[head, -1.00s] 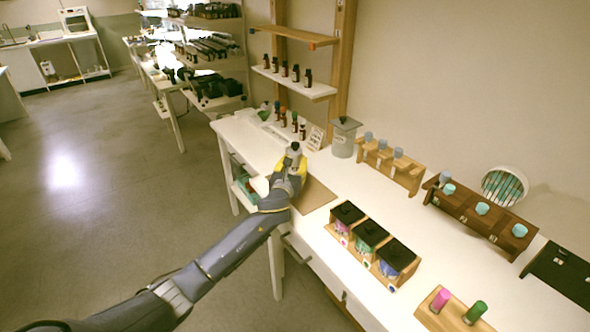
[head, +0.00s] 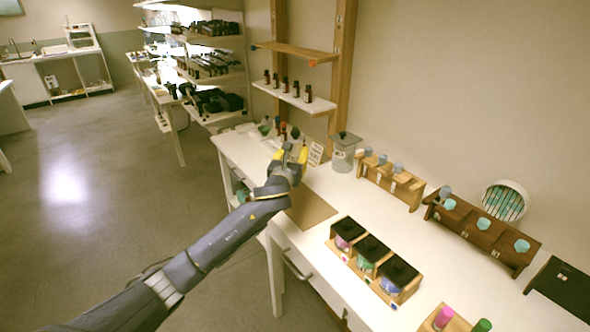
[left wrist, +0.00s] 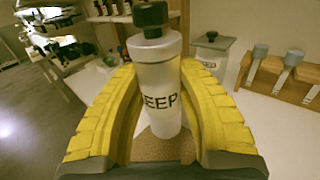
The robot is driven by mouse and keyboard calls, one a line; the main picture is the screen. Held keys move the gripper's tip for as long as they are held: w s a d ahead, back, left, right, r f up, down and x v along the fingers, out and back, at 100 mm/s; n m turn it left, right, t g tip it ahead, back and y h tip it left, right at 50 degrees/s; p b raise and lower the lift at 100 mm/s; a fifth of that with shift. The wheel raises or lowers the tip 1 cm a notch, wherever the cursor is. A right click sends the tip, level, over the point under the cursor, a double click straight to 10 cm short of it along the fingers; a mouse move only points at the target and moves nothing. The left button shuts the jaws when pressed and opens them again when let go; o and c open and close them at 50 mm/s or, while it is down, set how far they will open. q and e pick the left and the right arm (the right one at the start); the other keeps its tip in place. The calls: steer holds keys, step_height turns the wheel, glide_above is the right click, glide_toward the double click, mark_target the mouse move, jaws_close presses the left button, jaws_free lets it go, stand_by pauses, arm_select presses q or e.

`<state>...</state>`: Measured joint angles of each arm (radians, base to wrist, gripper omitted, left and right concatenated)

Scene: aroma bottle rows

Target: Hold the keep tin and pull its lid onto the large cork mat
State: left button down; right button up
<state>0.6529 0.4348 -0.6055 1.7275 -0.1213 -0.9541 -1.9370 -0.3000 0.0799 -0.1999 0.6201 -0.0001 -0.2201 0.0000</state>
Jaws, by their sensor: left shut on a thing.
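The keep tin (left wrist: 157,92) is a pale grey cylinder with dark lettering, of which "EEP" shows. It stands upright between the yellow fingers of my left gripper (head: 290,153), which is shut on it. Its lid (left wrist: 153,38) with a black knob is on top; the knob also shows in the head view (head: 295,132). The large cork mat (head: 309,208) lies bare on the near side of the bench, on my side of the gripper. Cork also shows below the tin in the left wrist view (left wrist: 160,147). Whether the tin touches anything underneath is hidden. My right gripper is out of view.
A second grey tin with a dark knob (head: 343,155) stands behind to the right. A small sign (head: 315,154) and small bottles are near the gripper. Wooden racks (head: 390,184) line the back; a dark-lidded jar row (head: 372,262) stands right of the mat.

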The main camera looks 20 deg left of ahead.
mark_target(295, 131)
arm_select(q)
step_height(295, 131, up, 10)
steer(key=shift+r, duration=0.1)
stand_by(0.4)
steer(key=c, duration=1.5)
jaws_free()
jaws_close()
